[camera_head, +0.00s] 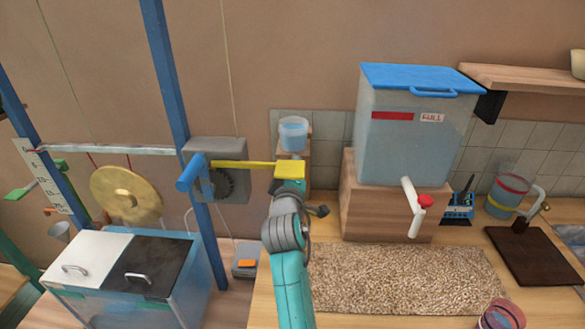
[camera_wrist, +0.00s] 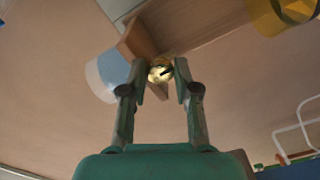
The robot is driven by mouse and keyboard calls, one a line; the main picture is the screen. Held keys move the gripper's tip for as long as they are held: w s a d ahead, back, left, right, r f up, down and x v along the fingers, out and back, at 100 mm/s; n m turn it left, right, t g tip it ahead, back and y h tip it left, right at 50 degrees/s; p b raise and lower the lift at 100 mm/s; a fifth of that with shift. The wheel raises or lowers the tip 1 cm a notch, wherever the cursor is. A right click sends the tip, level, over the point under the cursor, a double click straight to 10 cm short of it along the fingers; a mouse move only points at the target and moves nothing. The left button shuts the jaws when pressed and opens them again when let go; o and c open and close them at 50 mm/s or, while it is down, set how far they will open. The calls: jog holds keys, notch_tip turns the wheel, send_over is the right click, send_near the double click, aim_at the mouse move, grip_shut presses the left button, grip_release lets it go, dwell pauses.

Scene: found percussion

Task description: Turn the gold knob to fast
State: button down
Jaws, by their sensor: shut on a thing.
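The gold knob (camera_wrist: 160,74) shows in the wrist view as a small shiny round piece with a dark mark, in front of a wooden bracket (camera_wrist: 139,40). My gripper (camera_wrist: 161,68) is shut on it, with one green finger at each side. In the head view my gripper (camera_head: 290,187) is at the wooden stand under a clear cup (camera_head: 293,133), and the knob is hidden there. I cannot read any speed marking or tell which way the knob points.
A yellow bar (camera_head: 240,165) reaches from a grey box (camera_head: 221,160) to just above my gripper. A gong (camera_head: 127,196) hangs at left. A pebbled mat (camera_head: 400,278) lies on the table.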

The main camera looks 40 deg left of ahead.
jog(key=c, duration=0.9)
grip_release()
jog(key=shift+o, duration=0.2)
jog(key=shift+s, duration=0.15)
jog(key=v, duration=1.1)
jog(key=shift+s+d, duration=0.3)
jog(key=shift+d, duration=0.05)
jog(key=shift+f, duration=0.1)
